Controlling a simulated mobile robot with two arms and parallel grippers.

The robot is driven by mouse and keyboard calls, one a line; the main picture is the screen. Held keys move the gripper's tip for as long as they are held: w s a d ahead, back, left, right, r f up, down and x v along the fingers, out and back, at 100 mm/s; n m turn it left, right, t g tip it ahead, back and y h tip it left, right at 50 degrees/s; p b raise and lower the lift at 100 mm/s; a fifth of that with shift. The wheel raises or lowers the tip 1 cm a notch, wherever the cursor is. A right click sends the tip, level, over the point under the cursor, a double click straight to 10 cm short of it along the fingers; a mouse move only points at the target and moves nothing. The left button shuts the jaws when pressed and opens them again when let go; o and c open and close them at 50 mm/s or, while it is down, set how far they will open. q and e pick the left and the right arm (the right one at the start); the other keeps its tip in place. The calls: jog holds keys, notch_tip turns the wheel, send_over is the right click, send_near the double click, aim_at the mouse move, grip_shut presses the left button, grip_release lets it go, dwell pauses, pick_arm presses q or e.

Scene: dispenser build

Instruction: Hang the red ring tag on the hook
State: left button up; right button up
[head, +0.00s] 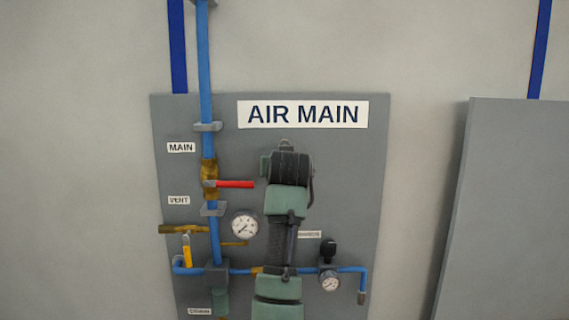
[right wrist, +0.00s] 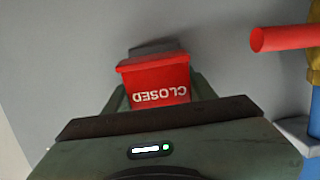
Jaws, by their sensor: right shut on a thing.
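The red tag (right wrist: 160,83), marked CLOSED and upside down in the right wrist view, is between the fingers of my right gripper (right wrist: 157,92). The gripper is shut on it, close to the grey panel. A dark grey piece shows just behind the tag's upper edge; I cannot tell what it is. In the head view my right arm covers the middle of the panel and hides the tag and the fingertips. I cannot make out the hook or the tag's ring in either view. My left gripper is not in view.
The AIR MAIN panel (head: 350,190) carries a blue pipe (head: 206,80), a red valve lever (head: 235,184), a yellow handle (head: 187,252) and a gauge (head: 245,225). The red lever also shows at the right of the wrist view (right wrist: 285,37). Another grey panel (head: 515,200) stands at right.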

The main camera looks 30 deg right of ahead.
jog(key=shift+f, duration=0.3)
jog(key=o, duration=1.3)
jog(key=shift+w, duration=0.1)
jog(key=shift+o, duration=0.5)
jog(key=shift+w+a, duration=0.15)
jog(key=shift+a, duration=0.05)
jog(key=shift+d, duration=0.2)
